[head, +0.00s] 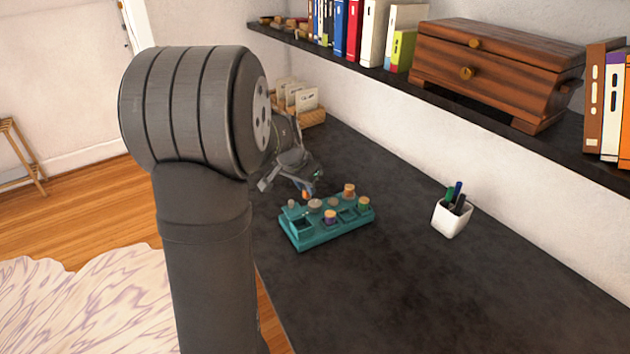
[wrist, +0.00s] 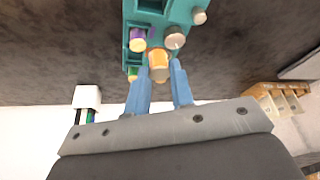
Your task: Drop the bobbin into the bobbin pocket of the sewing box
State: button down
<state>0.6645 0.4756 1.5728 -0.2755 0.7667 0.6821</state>
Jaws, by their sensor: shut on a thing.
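The teal sewing box (head: 322,237) sits on the dark desk with its compartments facing up. It holds a purple-and-orange spool (head: 330,216), a green spool (head: 363,204), an orange-brown spool (head: 349,190) and grey round pieces (head: 315,205). An open, empty-looking pocket shows at its left front. My gripper (head: 303,190) is above the box's back left side. In the wrist view, my gripper's blue fingers (wrist: 159,75) are shut on an orange bobbin (wrist: 159,66). The box (wrist: 184,10) lies beyond it, with the purple spool (wrist: 137,40) and grey piece (wrist: 174,37) close by. Which pocket lies beneath the bobbin cannot be told.
A white pen cup (head: 451,218) stands to the right of the box. A wooden holder with cards (head: 312,115) is behind my gripper. A shelf (head: 400,83) with books and a wooden chest (head: 497,75) runs along the wall. The front right desk is clear.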

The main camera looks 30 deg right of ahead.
aim_at(304, 195)
jog(key=shift+f, duration=2.35)
jog(key=c, duration=1.2)
grip_release()
jog(key=shift+o, duration=0.2)
jog(key=v, duration=1.7)
jog(key=shift+a, duration=0.15)
jog(key=shift+s+r, duration=0.1)
jog(key=shift+s, duration=0.05)
